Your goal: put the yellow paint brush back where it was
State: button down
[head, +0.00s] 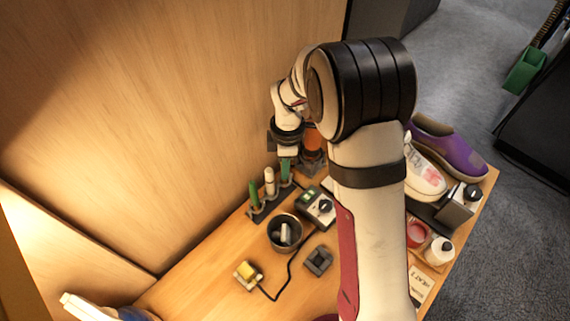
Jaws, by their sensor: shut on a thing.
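My gripper (288,153) points down at the far end of a small dark rack (262,211) near the wooden wall. It is shut on an upright green-handled tool (286,169), whose lower end is at the rack; I cannot tell whether it is seated in a slot. A cream-handled tool (269,183) and another green-handled tool (254,194) stand upright in the rack beside it. No clearly yellow paint brush shows; the bristles of the held tool are hidden.
A metal cup (284,232) and a control box (315,205) stand in front of the rack. Shoes (449,150), a red jar (418,232) and a white bottle (439,250) are right. An orange container (313,142) is behind my gripper.

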jog(key=c, duration=0.8)
grip_release()
jog(key=shift+f, duration=0.1)
jog(key=shift+o, duration=0.2)
jog(key=r, duration=1.2)
jog(key=shift+s+d+r, duration=0.15)
jog(key=shift+d, duration=0.1)
jog(key=s+d+r+m, duration=0.1)
jog(key=s+d+m, duration=0.1)
jog(key=s+m, duration=0.9)
jog(key=s+d+r+m+y, duration=0.1)
jog(key=s+d+m, duration=0.1)
jog(key=s+m, duration=1)
jog(key=s, duration=0.4)
jog(key=shift+d+m, duration=0.15)
jog(key=shift+m, duration=0.15)
jog(key=shift+r, duration=0.1)
